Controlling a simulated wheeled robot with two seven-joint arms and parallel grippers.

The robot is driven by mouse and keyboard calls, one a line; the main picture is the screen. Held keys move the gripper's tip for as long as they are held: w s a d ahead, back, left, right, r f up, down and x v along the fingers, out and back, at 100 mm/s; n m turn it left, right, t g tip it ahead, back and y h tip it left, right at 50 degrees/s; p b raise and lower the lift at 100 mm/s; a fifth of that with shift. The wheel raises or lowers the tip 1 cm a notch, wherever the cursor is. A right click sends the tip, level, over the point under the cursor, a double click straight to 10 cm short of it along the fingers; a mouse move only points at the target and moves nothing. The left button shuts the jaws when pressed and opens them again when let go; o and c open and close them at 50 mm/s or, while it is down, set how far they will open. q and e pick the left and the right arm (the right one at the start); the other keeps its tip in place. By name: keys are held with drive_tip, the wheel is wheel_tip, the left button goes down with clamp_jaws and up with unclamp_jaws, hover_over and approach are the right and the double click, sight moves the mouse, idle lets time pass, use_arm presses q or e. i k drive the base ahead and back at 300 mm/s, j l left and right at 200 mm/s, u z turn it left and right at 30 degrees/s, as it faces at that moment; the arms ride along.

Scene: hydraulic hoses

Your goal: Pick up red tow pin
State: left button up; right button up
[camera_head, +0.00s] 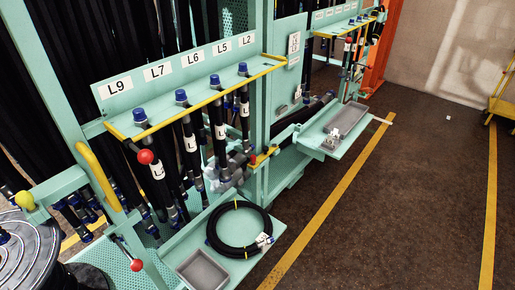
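Two red ball-ended pieces show at the near left. One red ball (145,157) sits in front of the hanging hoses, below the yellow-edged rack. The other red ball (136,265) is at the end of a thin metal rod, lower down beside the teal frame. I cannot tell which of them is the red tow pin. Neither of my grippers can be made out in the view.
A teal hose rack (190,92) holds several black hoses with blue caps. A coiled black hose (239,228) and a grey tray (203,271) lie on the low shelf. A yellow-knobbed piece (25,200) is at far left. Brown floor (400,215) at right is mostly clear.

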sight(253, 158)
drive_tip(key=i+l+u, duration=0.1)
drive_tip(key=i+l, duration=0.4)
drive_tip(key=l, duration=0.2)
drive_tip(key=i+l+u, duration=0.15)
drive_tip(key=l, duration=0.2)
drive_tip(key=i+l+u, duration=0.1)
drive_tip(key=i+l, duration=0.2)
drive_tip(key=i+l+u, duration=0.1)
drive_tip(key=l, duration=0.4)
drive_tip(key=i, duration=0.05)
